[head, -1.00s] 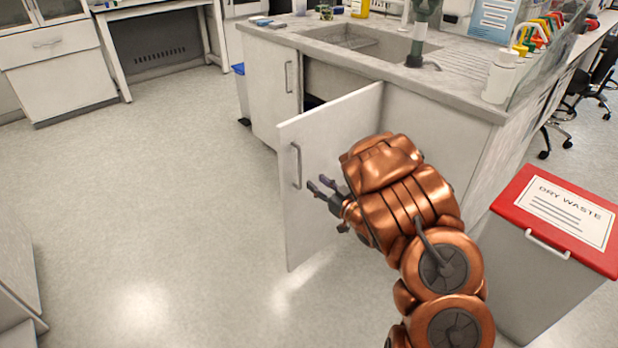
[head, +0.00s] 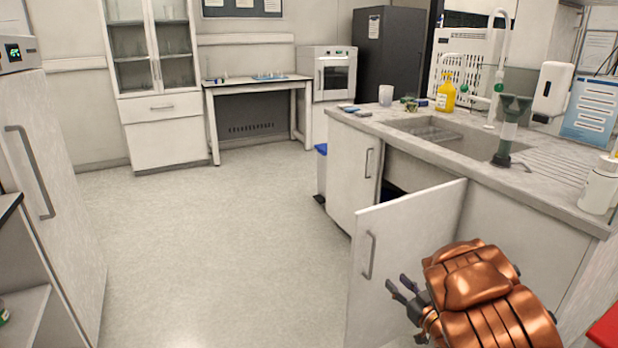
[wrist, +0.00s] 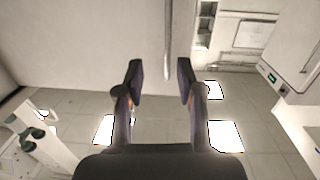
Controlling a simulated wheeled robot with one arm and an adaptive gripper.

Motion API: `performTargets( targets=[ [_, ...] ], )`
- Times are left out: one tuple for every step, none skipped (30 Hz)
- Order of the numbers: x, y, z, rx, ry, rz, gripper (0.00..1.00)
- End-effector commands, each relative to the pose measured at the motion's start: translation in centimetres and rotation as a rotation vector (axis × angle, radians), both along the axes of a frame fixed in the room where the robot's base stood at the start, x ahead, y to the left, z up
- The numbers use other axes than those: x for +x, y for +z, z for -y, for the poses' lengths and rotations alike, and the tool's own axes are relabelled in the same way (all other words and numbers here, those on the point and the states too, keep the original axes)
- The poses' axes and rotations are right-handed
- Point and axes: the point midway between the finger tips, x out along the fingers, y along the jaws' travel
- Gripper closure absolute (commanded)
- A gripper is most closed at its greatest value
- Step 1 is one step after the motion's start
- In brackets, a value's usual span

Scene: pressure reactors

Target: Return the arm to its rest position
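My gripper (head: 406,292) is at the lower right of the head view, at the end of my copper-coloured arm. In the wrist view, its two dark fingers (wrist: 160,82) are apart with nothing between them. The open cabinet door (head: 407,240) under the sink counter stands swung out beside the gripper. Its bar handle (head: 369,255) is to the left of the fingers in the head view. In the head view I cannot tell whether the gripper touches the door.
The sink counter (head: 555,205) is at the right, with a yellow bottle (head: 446,96) and a white bottle (head: 599,186) on it. A blue-lidded bin (head: 321,172) stands at its left end. A tall white cabinet (head: 50,170) is at the left. The middle floor (head: 210,250) is clear.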

Motion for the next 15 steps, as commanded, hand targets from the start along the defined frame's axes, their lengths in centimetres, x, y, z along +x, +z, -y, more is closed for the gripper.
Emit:
performTargets(
  targets=[
    [0.4, 0.4, 0.3, -0.028, -0.019, -0.014, 0.63],
    [0.5, 0.4, 0.7, -0.049, -0.037, -0.032, 0.63],
    [0.8, 0.5, 1.2, -0.076, -0.061, -0.054, 0.63],
    [0.9, 0.5, 1.6, -0.097, -0.081, -0.077, 0.63],
    [1.0, 0.6, 2.0, -0.117, -0.101, -0.096, 0.63],
    [1.1, 0.8, 2.6, -0.145, -0.130, -0.123, 0.63],
    [1.1, 0.9, 3.1, -0.164, -0.152, -0.146, 0.63],
    [1.1, 1.0, 3.5, -0.181, -0.173, -0.166, 0.63],
    [1.0, 1.1, 4.0, -0.203, -0.201, -0.197, 0.63],
    [0.9, 1.3, 4.4, -0.219, -0.221, -0.216, 0.63],
    [0.8, 1.5, 4.8, -0.234, -0.244, -0.238, 0.63],
    [0.6, 1.7, 5.3, -0.251, -0.272, -0.269, 0.63],
    [0.4, 1.8, 5.6, -0.263, -0.291, -0.289, 0.63],
    [0.1, 1.9, 6.0, -0.274, -0.313, -0.315, 0.63],
    [-0.3, 2.2, 6.4, -0.286, -0.339, -0.342, 0.63]
  ],
)
